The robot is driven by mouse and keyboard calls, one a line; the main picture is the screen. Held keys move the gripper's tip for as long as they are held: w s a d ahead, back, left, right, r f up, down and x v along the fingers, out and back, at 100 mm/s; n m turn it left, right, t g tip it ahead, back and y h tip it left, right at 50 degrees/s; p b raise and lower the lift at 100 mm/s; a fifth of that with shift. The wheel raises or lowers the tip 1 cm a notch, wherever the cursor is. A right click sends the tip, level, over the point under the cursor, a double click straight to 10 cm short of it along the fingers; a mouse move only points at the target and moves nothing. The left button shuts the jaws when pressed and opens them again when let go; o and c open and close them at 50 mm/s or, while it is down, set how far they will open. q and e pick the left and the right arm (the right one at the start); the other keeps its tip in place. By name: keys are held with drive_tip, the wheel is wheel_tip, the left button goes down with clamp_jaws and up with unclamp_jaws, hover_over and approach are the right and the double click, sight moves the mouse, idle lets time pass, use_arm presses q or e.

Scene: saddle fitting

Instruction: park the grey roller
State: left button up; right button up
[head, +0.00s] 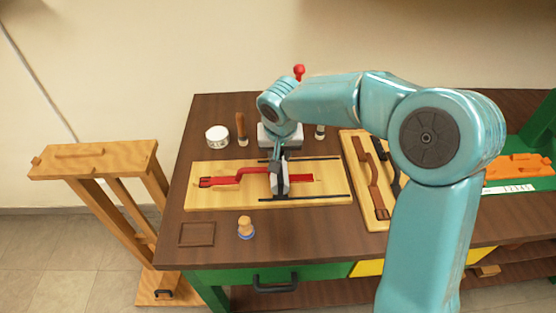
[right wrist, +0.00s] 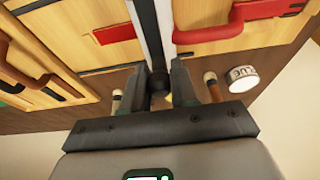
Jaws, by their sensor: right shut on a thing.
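My right gripper (head: 279,160) reaches down over the pale board (head: 232,200) from the arm on the right. In the right wrist view its two jaws (right wrist: 159,88) are shut on a dark round end of the grey roller (right wrist: 154,35), which runs up and away between them as a long pale bar. In the head view the grey roller (head: 282,180) shows as a short grey piece below the gripper, over the red strap (head: 237,177). I cannot tell whether it touches the board. My left gripper is not in view.
A white tin (head: 217,137) and a brown-handled tool (head: 241,128) stand behind the board. A wooden knob with a blue base (head: 246,228) stands in front, near a dark square (head: 197,234). A second board (head: 352,150) with brown straps lies to the right.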

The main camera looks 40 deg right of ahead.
drive_tip(key=shift+s+d, duration=0.5)
drive_tip(key=shift+d, duration=0.3)
